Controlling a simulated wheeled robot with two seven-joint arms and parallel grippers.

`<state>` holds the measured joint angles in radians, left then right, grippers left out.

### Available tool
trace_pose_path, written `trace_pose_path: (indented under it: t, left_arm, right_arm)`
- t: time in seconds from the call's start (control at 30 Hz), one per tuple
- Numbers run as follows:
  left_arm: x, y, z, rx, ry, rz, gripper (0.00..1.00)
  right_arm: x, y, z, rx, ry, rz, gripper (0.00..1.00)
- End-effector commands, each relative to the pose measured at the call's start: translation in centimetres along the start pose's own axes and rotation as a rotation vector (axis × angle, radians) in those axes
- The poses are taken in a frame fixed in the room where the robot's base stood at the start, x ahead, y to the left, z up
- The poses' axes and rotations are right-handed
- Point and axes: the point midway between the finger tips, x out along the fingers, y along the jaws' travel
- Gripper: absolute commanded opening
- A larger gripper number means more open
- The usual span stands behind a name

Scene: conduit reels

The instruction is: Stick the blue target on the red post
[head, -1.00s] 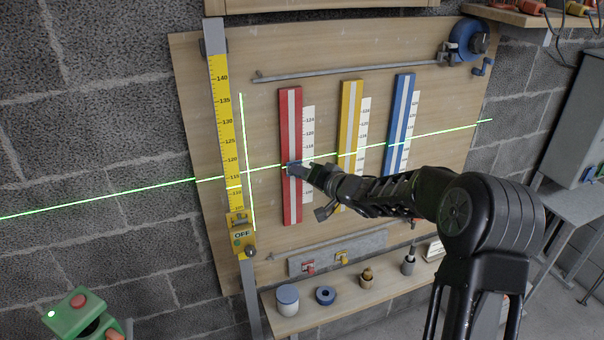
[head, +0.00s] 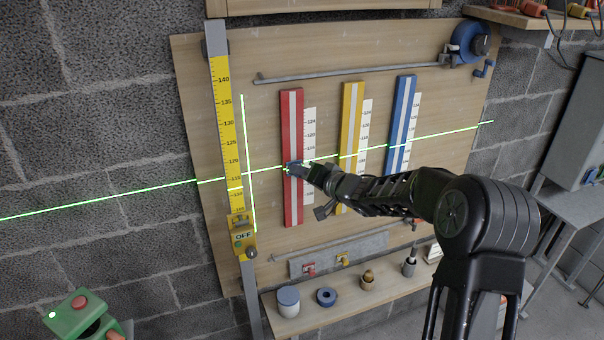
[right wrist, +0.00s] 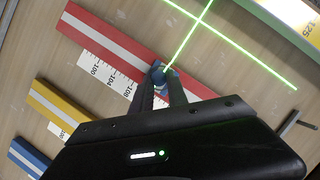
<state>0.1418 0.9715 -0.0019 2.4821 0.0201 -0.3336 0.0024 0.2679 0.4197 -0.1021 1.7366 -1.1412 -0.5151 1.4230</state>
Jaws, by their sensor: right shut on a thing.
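The red post (head: 291,112) is a red strip with a pale centre band on the wooden board. It also shows in the right wrist view (right wrist: 105,38). My right gripper (head: 301,170) is at the post's middle, shut on the small blue target (head: 291,167). In the right wrist view the target (right wrist: 158,71) sits between the fingertips (right wrist: 166,84), over the red post at the green laser line. The fingers partly hide the target, and I cannot tell whether it touches the post. My left gripper is not in view.
Yellow (head: 353,105) and blue (head: 402,105) posts stand to the right, beside white scales. A yellow ruler (head: 225,130) with a box marked OFF (head: 243,238) is left. A shelf (head: 340,312) below holds several small items. A green box (head: 68,312) is at lower left.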

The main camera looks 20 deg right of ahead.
Motion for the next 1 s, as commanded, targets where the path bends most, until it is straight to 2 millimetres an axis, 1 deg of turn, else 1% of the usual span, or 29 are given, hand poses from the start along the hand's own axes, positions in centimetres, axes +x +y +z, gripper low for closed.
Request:
trace_pose_path:
  t: [0.1,0.13,0.4,0.6,0.87,1.0]
  left_arm:
    - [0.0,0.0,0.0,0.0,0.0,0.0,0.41]
    - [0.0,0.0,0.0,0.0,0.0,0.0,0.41]
    - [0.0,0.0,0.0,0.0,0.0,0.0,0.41]
    - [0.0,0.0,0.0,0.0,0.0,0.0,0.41]
    - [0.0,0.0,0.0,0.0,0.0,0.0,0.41]
    - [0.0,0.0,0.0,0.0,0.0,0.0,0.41]
  right_arm:
    - [-0.01,0.02,0.02,0.0,0.0,0.0,0.0]
    - [-0.01,0.03,0.02,0.0,0.0,0.001,0.22]
    - [-0.01,0.03,0.03,0.0,-0.001,0.001,0.44]
    - [-0.01,0.04,0.04,0.0,-0.001,0.001,0.45]
    - [-0.01,0.04,0.04,0.0,-0.001,0.001,0.66]
    - [-0.01,0.04,0.04,0.0,-0.001,0.001,0.66]
